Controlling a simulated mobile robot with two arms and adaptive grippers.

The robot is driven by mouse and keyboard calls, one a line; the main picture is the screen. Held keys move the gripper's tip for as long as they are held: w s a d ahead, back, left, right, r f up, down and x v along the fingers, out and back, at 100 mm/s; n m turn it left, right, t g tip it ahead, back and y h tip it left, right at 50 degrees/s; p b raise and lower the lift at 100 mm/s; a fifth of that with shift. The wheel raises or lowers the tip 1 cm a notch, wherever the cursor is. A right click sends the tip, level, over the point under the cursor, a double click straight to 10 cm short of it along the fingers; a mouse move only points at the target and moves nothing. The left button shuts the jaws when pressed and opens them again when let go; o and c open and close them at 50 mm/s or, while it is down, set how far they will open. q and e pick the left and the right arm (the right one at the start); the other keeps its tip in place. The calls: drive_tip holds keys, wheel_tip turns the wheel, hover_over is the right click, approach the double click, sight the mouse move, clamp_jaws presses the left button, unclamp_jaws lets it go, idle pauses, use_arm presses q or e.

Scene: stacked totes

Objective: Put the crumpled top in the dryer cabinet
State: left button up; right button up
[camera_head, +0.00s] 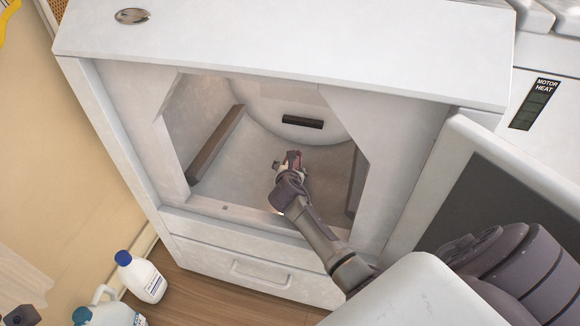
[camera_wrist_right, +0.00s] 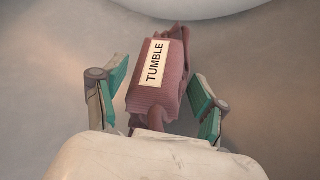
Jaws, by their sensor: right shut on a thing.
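The crumpled top (camera_wrist_right: 160,85) is a dusky red bundle with a white TUMBLE label in the right wrist view. My right gripper (camera_wrist_right: 155,100) is shut on it, with a green-padded finger on each side. In the head view my right gripper (camera_head: 290,165) reaches through the square opening of the white dryer cabinet (camera_head: 290,78), with a little of the red top (camera_head: 294,155) showing at its tip. Whether the top touches the drum floor, I cannot tell. A dark part in the lower left corner may be my left gripper (camera_head: 22,316); its fingers are not clear.
The cabinet's open door (camera_head: 445,165) stands at the right of the opening. A drawer (camera_head: 255,268) is below. White bottles (camera_head: 145,280) with blue caps stand on the floor at lower left. The drum around my gripper has free room.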

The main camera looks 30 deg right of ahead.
drive_tip(key=o, duration=1.3)
drive_tip(key=shift+f, duration=0.1)
